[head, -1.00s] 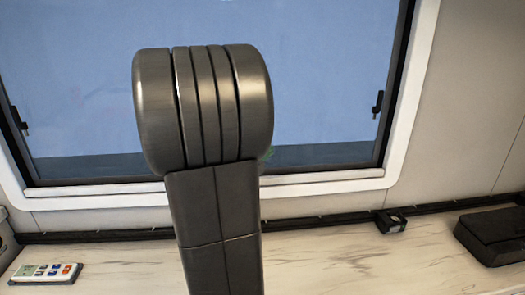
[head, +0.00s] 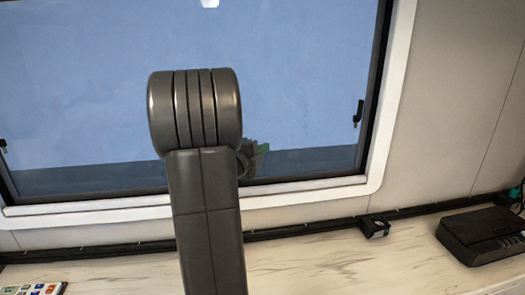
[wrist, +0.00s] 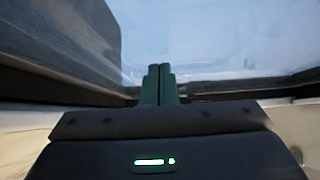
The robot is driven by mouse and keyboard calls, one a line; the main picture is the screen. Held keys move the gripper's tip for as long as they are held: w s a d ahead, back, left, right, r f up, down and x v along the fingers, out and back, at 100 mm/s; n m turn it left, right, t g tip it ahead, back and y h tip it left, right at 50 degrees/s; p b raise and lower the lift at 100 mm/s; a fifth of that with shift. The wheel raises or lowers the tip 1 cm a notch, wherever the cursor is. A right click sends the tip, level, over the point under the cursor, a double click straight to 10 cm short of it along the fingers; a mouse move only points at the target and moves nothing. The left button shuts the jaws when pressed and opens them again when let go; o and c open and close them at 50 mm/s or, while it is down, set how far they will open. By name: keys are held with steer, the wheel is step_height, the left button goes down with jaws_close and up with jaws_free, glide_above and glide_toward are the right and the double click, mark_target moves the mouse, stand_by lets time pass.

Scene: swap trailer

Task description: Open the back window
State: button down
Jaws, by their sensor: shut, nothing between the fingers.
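The back window (head: 300,80) fills much of the head view, with a bluish pane, a dark inner frame and a white surround. A dark latch (head: 358,113) sits on the right side of its frame and another latch (head: 3,146) at the left picture edge. The pane looks closed.
Below the window runs a pale marble-like counter (head: 330,262). A dark flat box (head: 485,235) and a small black fitting (head: 374,227) are at the right. My arm hides part of the window and counter.

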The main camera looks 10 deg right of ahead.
steer(key=w+m+t+h+b, duration=0.1)
steer(key=w+b, duration=0.5)
steer(key=w, duration=0.6)
steer(key=shift+w+r+m+h, duration=0.3)
steer(key=shift+m+h, duration=0.1)
steer(key=shift+m, duration=0.3)
steer(key=shift+f+b, duration=0.15)
steer(key=shift+b, duration=0.15)
